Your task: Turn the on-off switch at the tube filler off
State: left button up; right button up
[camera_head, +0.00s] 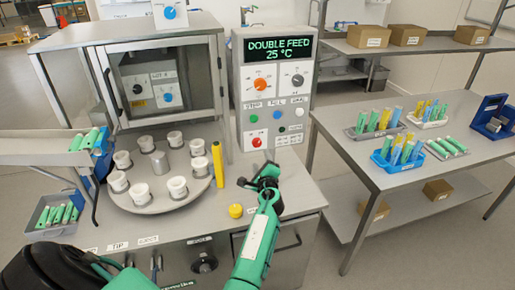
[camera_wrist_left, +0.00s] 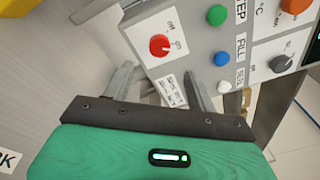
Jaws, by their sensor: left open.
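The tube filler's control panel (camera_head: 274,85) stands upright at the back of the worktable, and its display reads "DOUBLE FEED 25 °C". The on-off switch (camera_head: 256,142) is a red knob on a white plate low on the panel. In the left wrist view the red knob (camera_wrist_left: 159,46) has off and on labels beside it; its exact pointer direction is too small to tell. My left gripper (camera_head: 258,178) is in front of and below the panel. In the left wrist view its fingers (camera_wrist_left: 160,84) are apart and empty, with the knob beyond them. My right gripper is not seen.
Green (camera_head: 253,118), blue (camera_head: 277,115) and white (camera_head: 299,112) buttons sit above the red knob. A round carousel (camera_head: 160,205) with white cups is to the left. A yellow post (camera_head: 217,165) and yellow button (camera_head: 236,211) stand near my gripper. A side table (camera_head: 405,180) holds tube racks.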

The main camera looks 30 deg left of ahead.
aim_at(257, 144)
pick_arm(q)
jog(key=b+x, duration=0.2)
jog(key=x, duration=0.6)
jog(key=shift+w+a+f+b, duration=0.15)
jog(key=shift+w+a+b, duration=0.1)
jog(key=shift+b, duration=0.05)
jog(key=shift+w+a, duration=0.4)
jog(key=shift+c, duration=0.5)
